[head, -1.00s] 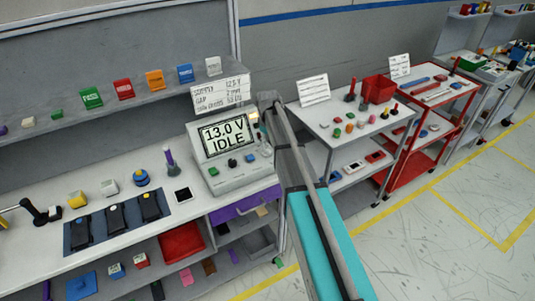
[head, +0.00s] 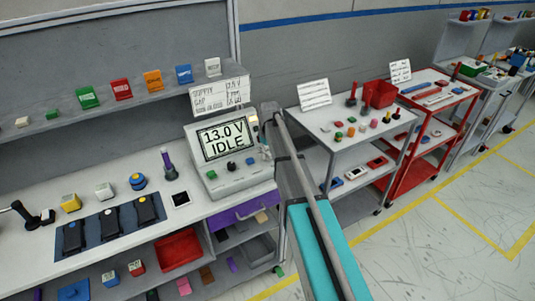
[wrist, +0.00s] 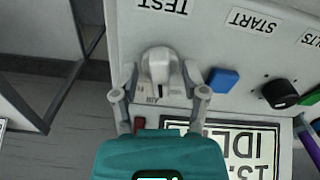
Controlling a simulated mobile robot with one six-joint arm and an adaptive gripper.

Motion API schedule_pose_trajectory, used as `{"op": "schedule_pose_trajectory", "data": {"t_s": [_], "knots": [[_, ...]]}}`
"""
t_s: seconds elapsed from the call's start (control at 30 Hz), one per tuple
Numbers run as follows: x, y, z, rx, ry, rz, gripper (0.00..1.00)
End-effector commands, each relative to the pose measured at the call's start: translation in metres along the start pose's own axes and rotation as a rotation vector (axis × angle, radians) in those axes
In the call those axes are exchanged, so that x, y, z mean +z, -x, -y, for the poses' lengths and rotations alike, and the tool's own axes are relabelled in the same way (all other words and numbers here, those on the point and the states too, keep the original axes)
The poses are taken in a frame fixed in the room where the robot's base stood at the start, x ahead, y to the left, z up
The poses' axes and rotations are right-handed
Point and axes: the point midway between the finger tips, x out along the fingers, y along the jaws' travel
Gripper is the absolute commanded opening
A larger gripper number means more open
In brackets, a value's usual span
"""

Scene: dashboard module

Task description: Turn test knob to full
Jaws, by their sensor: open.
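The test knob (wrist: 160,65) is a pale grey knob below the TEST label in the wrist view, on the light panel of the test unit. My gripper (wrist: 160,76) is open, with one fingertip on each side of the knob. I cannot tell whether the fingertips touch it. The test unit (head: 211,186) stands on the bench in the head view, its screen (head: 225,141) reading 13.0 V IDLE. The screen also shows upside down in the wrist view, partly behind my gripper.
A blue button (wrist: 222,80) sits just right of the knob. A black knob (wrist: 280,93) and a green button lie farther right. In the head view, a sign (head: 220,95) stands behind the unit, and a purple-handled tool (head: 168,162) stands to its left.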

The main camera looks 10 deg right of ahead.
Motion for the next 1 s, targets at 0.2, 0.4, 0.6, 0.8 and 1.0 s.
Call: {"op": "schedule_pose_trajectory", "data": {"t_s": [0.2,0.4,0.6,0.8,1.0], "knots": [[0.0002,0.0001,-0.0002,0.0,0.0,0.0,0.33],[0.0002,0.0001,-0.0002,0.0,0.0,0.0,0.0],[-0.0007,0.0,0.0014,-0.001,-0.001,0.0,0.0],[0.0001,0.0,0.0005,-0.002,-0.02,-0.001,0.0],[0.0003,0.0,0.0008,-0.002,-0.087,-0.001,0.0]]}}
